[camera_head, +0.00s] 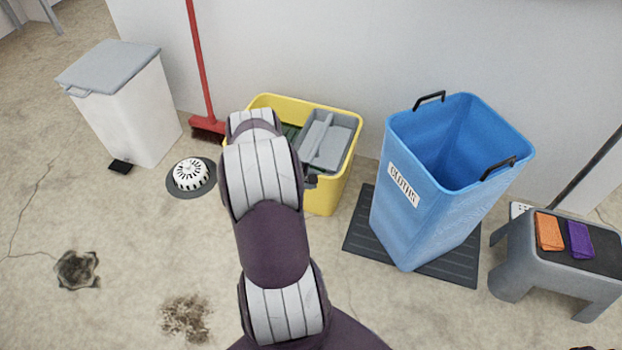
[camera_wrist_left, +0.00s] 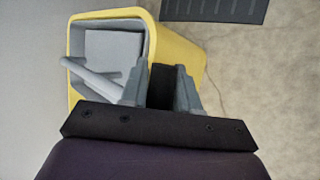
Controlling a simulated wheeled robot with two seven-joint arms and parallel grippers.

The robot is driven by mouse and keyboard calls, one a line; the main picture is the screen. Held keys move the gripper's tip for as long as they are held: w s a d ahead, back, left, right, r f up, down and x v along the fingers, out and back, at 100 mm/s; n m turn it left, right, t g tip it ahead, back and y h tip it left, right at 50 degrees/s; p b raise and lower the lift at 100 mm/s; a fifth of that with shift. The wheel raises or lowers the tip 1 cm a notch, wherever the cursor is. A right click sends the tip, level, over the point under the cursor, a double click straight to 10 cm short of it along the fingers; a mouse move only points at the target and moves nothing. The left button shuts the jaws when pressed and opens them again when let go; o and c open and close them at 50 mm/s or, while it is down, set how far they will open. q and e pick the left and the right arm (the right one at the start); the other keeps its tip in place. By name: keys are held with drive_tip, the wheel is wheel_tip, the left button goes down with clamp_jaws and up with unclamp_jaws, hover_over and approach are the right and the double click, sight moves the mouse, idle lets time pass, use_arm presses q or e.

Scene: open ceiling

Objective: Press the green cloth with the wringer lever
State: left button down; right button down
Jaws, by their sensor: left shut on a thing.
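The yellow bucket (camera_head: 335,190) holds a grey wringer (camera_head: 330,152), seen in the head view and in the left wrist view (camera_wrist_left: 115,47). A grey bar (camera_wrist_left: 88,82) crosses the wringer. A dark green patch (camera_head: 290,131) shows inside the bucket beside my arm; I cannot tell if it is the green cloth. My left gripper (camera_wrist_left: 162,84) is at the bucket's rim, shut on a black piece (camera_wrist_left: 161,92) that looks like the wringer lever's grip. In the head view my left arm hides most of the gripper and the lever. My right gripper is not in view.
A blue cloth bin (camera_head: 420,225) stands on a dark mat (camera_head: 360,232) right of the bucket. A grey stool (camera_head: 530,255) carries orange (camera_head: 549,232) and purple cloths (camera_head: 580,240). A white pedal bin (camera_head: 125,120), red broom (camera_head: 202,70) and floor drain (camera_head: 190,175) are left.

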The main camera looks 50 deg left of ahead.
use_arm(q)
drive_tip(key=shift+w+a+r, duration=0.25)
drive_tip(key=shift+a+r, duration=0.2)
drive_tip(key=shift+a, duration=0.25)
drive_tip(key=c, duration=0.9)
unclamp_jaws()
drive_tip(key=shift+f, duration=0.15)
drive_tip(key=p+v, duration=0.6)
drive_tip(key=v, duration=0.6)
drive_tip(key=shift+s+d, duration=0.25)
drive_tip(key=shift+s, duration=0.05)
